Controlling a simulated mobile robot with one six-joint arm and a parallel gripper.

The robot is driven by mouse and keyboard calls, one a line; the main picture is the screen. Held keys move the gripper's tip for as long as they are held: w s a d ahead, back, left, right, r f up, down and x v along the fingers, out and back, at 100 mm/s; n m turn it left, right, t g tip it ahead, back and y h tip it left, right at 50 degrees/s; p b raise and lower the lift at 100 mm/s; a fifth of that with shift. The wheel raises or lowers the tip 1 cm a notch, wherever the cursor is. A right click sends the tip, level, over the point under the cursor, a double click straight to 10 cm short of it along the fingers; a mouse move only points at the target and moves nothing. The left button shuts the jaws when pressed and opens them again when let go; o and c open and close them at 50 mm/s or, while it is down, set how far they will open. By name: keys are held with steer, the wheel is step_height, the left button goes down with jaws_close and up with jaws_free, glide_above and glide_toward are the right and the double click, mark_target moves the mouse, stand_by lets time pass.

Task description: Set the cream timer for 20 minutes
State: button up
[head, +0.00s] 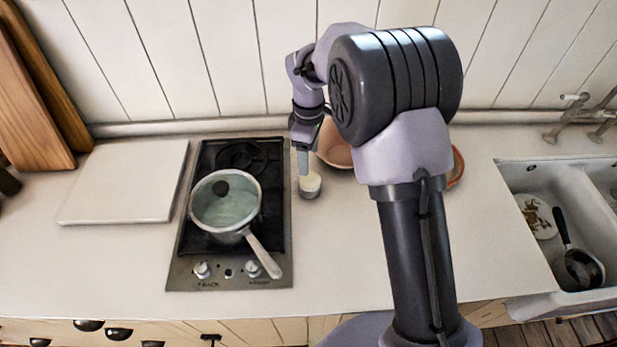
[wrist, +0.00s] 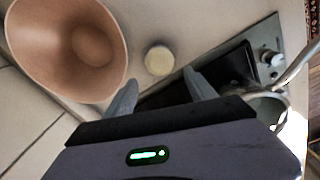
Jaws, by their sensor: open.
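The cream timer (head: 310,184) is a small round thing standing on the counter just right of the hob. In the wrist view its cream top (wrist: 159,60) shows beyond the fingertips, roughly between their lines. Its dial markings are too small to read. My gripper (head: 303,172) points down over the timer in the head view and hides part of it. In the wrist view my gripper (wrist: 160,85) has its two fingers spread apart with nothing between them. I cannot tell how high the fingertips are above the timer.
A black hob (head: 185,245) carries a lidded pot (head: 225,205) with its handle toward the front right. A terracotta bowl (wrist: 60,45) stands close beside the timer. A pale board (head: 125,180) lies left of the hob. A sink (head: 560,185) is at the right.

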mark_target(308, 177)
step_height(308, 177, down, 9)
steer(key=shift+r+b, duration=0.1)
steer(key=shift+b, duration=0.75)
steer(key=c, duration=1.1)
